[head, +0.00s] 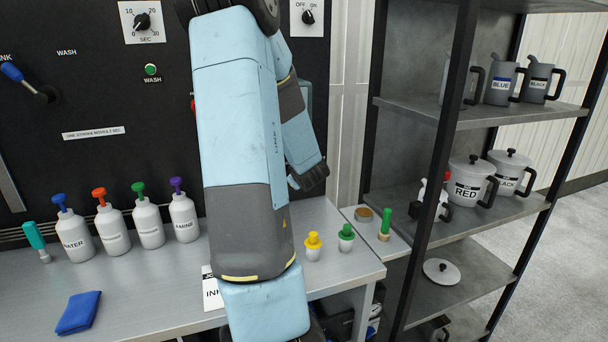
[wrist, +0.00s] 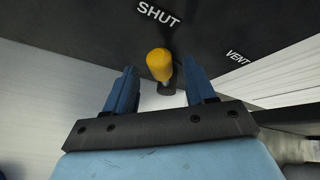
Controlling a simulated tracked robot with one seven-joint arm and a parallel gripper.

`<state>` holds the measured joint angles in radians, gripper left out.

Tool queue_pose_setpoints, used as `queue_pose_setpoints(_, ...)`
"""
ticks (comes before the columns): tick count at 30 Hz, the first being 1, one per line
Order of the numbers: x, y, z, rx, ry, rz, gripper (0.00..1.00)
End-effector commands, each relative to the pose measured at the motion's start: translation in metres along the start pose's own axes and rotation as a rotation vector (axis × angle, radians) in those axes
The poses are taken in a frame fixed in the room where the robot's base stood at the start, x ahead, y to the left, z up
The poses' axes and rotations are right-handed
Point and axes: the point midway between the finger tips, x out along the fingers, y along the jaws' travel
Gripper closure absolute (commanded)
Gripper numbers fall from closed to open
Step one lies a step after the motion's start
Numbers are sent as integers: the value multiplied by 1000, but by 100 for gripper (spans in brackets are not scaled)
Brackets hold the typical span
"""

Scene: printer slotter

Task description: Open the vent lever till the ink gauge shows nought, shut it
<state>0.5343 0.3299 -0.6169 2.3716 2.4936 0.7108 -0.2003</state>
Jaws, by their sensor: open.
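The vent lever shows in the wrist view as a yellow knob (wrist: 159,64) on a short dark stem, on a dark panel lettered SHUT and VENT. Its knob is nearer the word SHUT. My gripper (wrist: 160,74) is open, one blue finger on each side of the knob, apart from it as far as I can tell. In the head view my arm covers the middle of the panel, and I cannot make out the vent lever there. I do not see the ink gauge in either view.
A blue-handled lever (head: 12,72) is on the panel's left. The bench (head: 150,290) holds several white bottles, a blue cloth (head: 79,312) and small yellow-topped (head: 313,245) and green-topped (head: 346,237) containers. A metal shelf rack (head: 480,115) with jugs and pots stands close on the right.

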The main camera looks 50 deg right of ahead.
Motion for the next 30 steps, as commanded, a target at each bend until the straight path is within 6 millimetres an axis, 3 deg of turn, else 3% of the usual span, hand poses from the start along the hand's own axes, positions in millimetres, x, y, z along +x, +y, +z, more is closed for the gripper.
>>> queue_pose_setpoints(15,-68,0,-1,2,-1,-1,45)
queue_pose_setpoints(30,-116,0,-1,1,0,0,45)
